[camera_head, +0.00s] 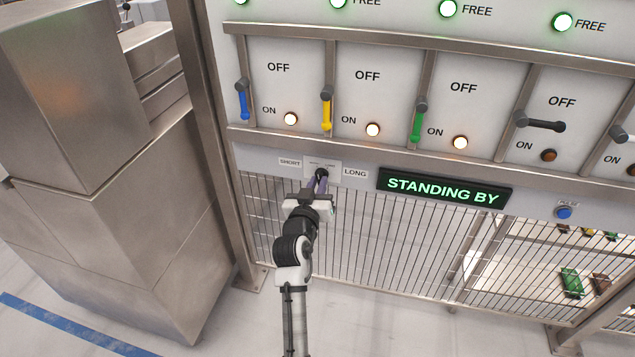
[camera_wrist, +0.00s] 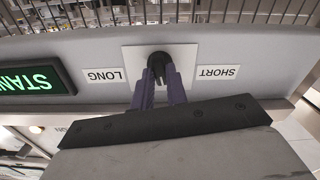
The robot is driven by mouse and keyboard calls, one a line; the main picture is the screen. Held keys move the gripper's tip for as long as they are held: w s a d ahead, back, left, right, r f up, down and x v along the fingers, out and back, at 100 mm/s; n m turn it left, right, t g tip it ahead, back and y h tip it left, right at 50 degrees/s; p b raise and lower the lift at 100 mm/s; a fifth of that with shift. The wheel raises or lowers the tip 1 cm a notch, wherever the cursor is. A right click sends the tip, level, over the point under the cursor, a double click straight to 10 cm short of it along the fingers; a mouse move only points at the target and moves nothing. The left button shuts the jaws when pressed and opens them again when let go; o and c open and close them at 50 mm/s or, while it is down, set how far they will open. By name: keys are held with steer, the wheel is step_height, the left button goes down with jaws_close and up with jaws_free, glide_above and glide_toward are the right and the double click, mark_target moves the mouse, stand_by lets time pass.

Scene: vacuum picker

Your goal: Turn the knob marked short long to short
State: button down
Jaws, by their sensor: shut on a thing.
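The black knob (camera_head: 321,173) sits on a pale plate between the SHORT label (camera_head: 290,162) and the LONG label (camera_head: 355,173). In the wrist view the picture is upside down, with the knob (camera_wrist: 158,62) on its plate (camera_wrist: 131,58), LONG (camera_wrist: 103,75) at left and SHORT (camera_wrist: 217,72) at right. My gripper (camera_head: 320,182) has its purple fingers shut on the knob; the fingers (camera_wrist: 161,83) also show in the wrist view. The fingers hide part of the knob, and I cannot tell which way its pointer faces.
A STANDING BY display (camera_head: 444,188) is right of the LONG label. Above are blue (camera_head: 243,100), yellow (camera_head: 326,108), green (camera_head: 417,120) and black (camera_head: 541,123) levers. A wire mesh (camera_head: 370,235) lies below the panel, and a metal cabinet (camera_head: 110,200) stands at left.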

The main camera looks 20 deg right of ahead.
steer(key=n+p, duration=0.2)
steer(key=n, duration=0.2)
steer(key=shift+n, duration=0.3)
steer(key=shift+f, duration=0.1)
stand_by(0.4)
steer(key=c, duration=1.4)
jaws_free()
steer(key=b+v, duration=0.3)
steer(key=v, duration=1.1)
